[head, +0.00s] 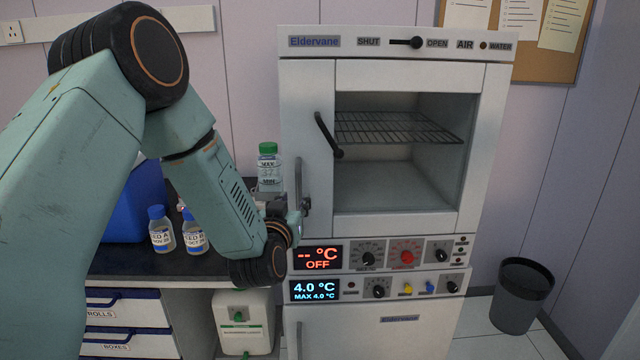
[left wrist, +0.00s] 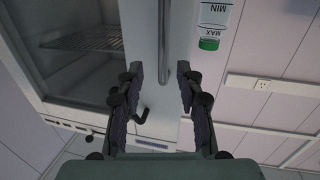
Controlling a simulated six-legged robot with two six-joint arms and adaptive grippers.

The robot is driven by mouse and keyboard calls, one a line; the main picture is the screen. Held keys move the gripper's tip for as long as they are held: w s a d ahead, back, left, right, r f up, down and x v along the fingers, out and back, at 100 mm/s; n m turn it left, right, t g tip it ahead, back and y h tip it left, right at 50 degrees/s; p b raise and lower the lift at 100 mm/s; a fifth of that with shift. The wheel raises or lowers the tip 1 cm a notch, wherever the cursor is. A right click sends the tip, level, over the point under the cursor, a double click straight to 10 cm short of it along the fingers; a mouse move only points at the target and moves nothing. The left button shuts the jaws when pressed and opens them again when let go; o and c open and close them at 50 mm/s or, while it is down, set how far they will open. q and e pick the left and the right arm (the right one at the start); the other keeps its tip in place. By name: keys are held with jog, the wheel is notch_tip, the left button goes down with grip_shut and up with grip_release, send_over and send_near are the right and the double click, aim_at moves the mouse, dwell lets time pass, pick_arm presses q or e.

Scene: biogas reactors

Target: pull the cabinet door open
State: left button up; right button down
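The white cabinet (head: 310,85) has a front door with a large window, which appears closed. A grey vertical handle bar (head: 298,180) stands at the door's left edge. A black lever (head: 327,135) sits on the door frame near it. My left gripper (head: 292,208) is at the lower part of the handle, partly hidden by my wrist. In the left wrist view, the handle bar (left wrist: 166,45) runs between the spread fingers of my left gripper (left wrist: 161,68), with gaps on both sides. That view is upside down. My right gripper is not in view.
A green-capped bottle (head: 269,168) stands left of the cabinet, close behind my left gripper. Blue-capped bottles (head: 195,234) and a blue box (head: 130,215) are on the dark counter (head: 115,262). A black bin (head: 521,295) stands on the floor at right.

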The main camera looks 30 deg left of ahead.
aim_at(298, 184)
pick_arm(q)
jog(key=shift+w+a+r, duration=0.4)
jog(key=shift+r, duration=0.25)
jog(key=x, duration=0.6)
jog(key=shift+w+a+f+p, duration=0.15)
jog(key=shift+a+p, duration=0.1)
jog(key=shift+p, duration=0.1)
jog(key=shift+d+r, duration=0.3)
jog(key=shift+d, duration=0.05)
jog(key=shift+w+a+f, duration=0.2)
jog(key=shift+a+f, duration=0.1)
jog(key=shift+a, duration=0.05)
jog(key=c, duration=0.4)
jog(key=shift+s+d+r, duration=0.1)
jog(key=shift+d+r, duration=0.1)
jog(key=shift+d, duration=0.05)
grip_shut()
jog(key=shift+a, duration=0.15)
